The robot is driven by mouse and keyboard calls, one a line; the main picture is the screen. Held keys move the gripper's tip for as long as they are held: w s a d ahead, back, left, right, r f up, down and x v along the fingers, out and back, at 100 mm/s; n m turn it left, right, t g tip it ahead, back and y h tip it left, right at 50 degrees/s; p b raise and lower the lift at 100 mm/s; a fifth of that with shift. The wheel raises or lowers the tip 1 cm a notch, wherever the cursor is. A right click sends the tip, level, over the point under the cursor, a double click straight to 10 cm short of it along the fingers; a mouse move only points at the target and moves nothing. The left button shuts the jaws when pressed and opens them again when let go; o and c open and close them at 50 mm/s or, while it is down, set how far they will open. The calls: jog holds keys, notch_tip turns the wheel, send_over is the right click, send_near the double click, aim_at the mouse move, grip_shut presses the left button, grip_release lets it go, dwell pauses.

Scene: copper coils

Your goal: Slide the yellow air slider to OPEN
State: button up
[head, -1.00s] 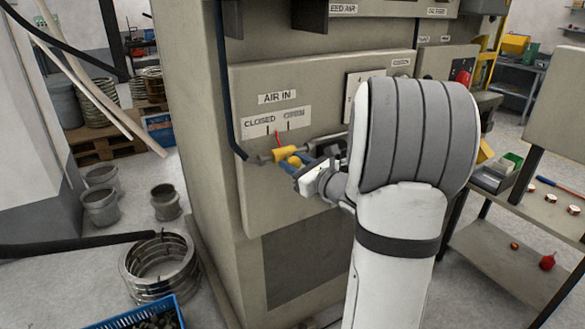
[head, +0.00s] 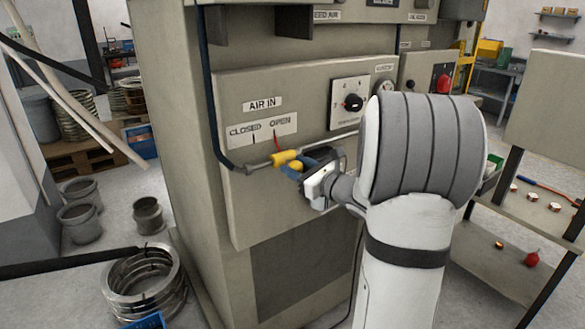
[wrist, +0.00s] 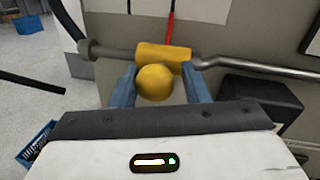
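The yellow air slider (head: 287,158) sits on a horizontal metal pipe on the machine's front panel. Its red pointer (head: 277,144) stands at the OPEN mark, under the OPEN label (head: 280,122), to the right of the CLOSED label (head: 244,131). In the wrist view, the yellow slider body (wrist: 165,54) carries a round yellow knob (wrist: 155,83). My gripper (wrist: 160,88) has its blue fingers either side of the knob. The left finger looks close against the knob, and a gap shows on the right. My gripper also shows in the head view (head: 298,168).
The AIR IN panel (head: 235,95) is just behind the slider. A rotary dial (head: 352,103) and red knob (head: 443,83) are to the right. A dark hose (head: 213,100) runs down left of the slider. Metal coils (head: 146,285) lie on the floor at left.

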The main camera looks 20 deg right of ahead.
jog(key=b+v, duration=0.1)
jog(key=v, duration=0.6)
jog(key=shift+s+d+b, duration=0.15)
jog(key=shift+s+b, duration=0.2)
jog(key=shift+s, duration=0.05)
jog(key=s+a+f+n+g+y, duration=0.1)
jog(key=s+a+f+n+g, duration=0.1)
jog(key=s+a+n+g, duration=0.25)
jog(key=s+a+f+n+g+y, duration=0.1)
jog(key=s+a+f+n+g, duration=0.15)
jog(key=a+n, duration=0.4)
jog(key=s+a+f+n+g+y, duration=0.1)
jog(key=s+a+n+g, duration=0.25)
jog(key=a, duration=0.45)
jog(key=s+d+f+n+g+h, duration=0.1)
jog(key=s+f+n+g+h, duration=0.2)
jog(key=s+n+h, duration=0.6)
jog(key=shift+s+d+f+n, duration=0.35)
jog(key=shift+s+n, duration=0.75)
jog(key=shift+n, duration=2.15)
